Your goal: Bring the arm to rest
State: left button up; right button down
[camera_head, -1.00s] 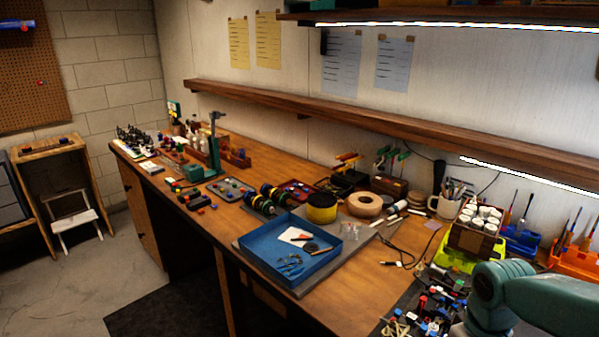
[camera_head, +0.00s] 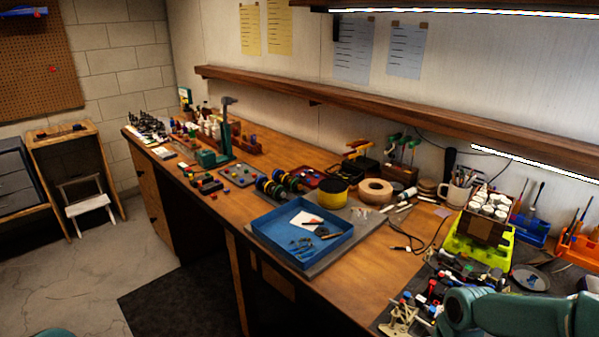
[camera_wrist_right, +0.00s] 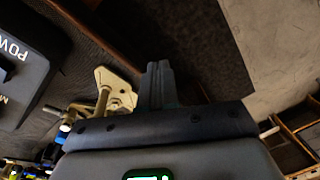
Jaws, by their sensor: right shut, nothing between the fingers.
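My right arm (camera_head: 500,312) enters the head view at the lower right, over the near right end of the wooden workbench (camera_head: 385,262). Its gripper cannot be made out there. In the right wrist view my right gripper (camera_wrist_right: 158,82) is shut and empty, with its two dark fingers together. Beside the fingers is a cream-coloured part (camera_wrist_right: 116,92), and a black box with white lettering (camera_wrist_right: 32,62) is farther left. Whether the fingers touch the cream part I cannot tell. My left gripper is not in view.
Small parts (camera_head: 432,290) crowd the bench near my right arm. A blue tray (camera_head: 300,262) holds tools. A lime-green holder (camera_head: 470,245) with white pots stands near the arm. A long shelf (camera_head: 400,112) runs above the bench. The floor (camera_head: 85,280) at left is clear.

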jog(key=s+a+f+m+y, duration=0.1)
jog(key=s+a+f+m, duration=0.1)
jog(key=s+a+f, duration=0.4)
jog(key=s+a+f+m+y, duration=0.1)
jog(key=s+a+f, duration=0.6)
jog(key=a+f, duration=0.3)
notch_tip(320, 180, down, 5)
jog(key=shift+a+r+m+y, duration=0.1)
jog(key=shift+a+m+y, duration=0.2)
jog(key=shift+m, duration=0.1)
jog(key=shift+s, duration=0.1)
